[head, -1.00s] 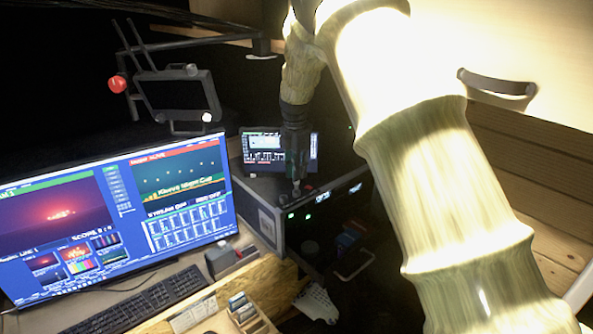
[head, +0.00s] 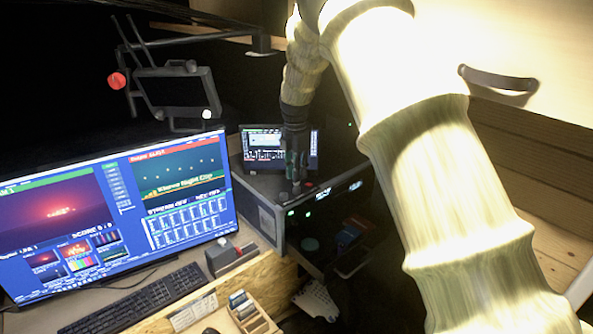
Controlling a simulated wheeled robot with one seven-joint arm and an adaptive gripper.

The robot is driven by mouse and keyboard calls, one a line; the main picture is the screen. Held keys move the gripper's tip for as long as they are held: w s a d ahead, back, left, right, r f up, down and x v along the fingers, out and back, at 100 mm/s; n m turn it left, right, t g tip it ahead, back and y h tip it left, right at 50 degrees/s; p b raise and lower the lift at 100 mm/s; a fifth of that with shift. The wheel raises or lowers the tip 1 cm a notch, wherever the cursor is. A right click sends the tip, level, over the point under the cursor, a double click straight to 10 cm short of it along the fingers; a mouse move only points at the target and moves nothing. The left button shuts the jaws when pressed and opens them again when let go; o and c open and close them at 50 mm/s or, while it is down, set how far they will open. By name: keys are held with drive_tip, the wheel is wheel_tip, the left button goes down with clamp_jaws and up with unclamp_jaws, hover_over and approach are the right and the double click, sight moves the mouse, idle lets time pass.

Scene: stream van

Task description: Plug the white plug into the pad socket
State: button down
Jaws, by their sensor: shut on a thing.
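My gripper (head: 296,184) is small in the head view and points down over the top of the black rack case (head: 258,208), in front of the small screen. Its fingers are shut, with a small pale bit at the tips that looks like the white plug (head: 297,188). The plug's shape and prongs are too small to make out. I cannot pick out the pad socket for certain, nor tell whether the plug touches it. A small red spot (head: 309,185) shows just right of the fingertips.
A large monitor (head: 120,215) and a keyboard (head: 135,303) stand at the left. The small screen (head: 265,150) is behind my gripper. A wooden card box (head: 250,318) is at the bottom.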

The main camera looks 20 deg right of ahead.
drive_tip(key=shift+f, duration=0.7)
drive_tip(key=c, duration=1.3)
unclamp_jaws()
drive_tip(key=shift+r, duration=0.1)
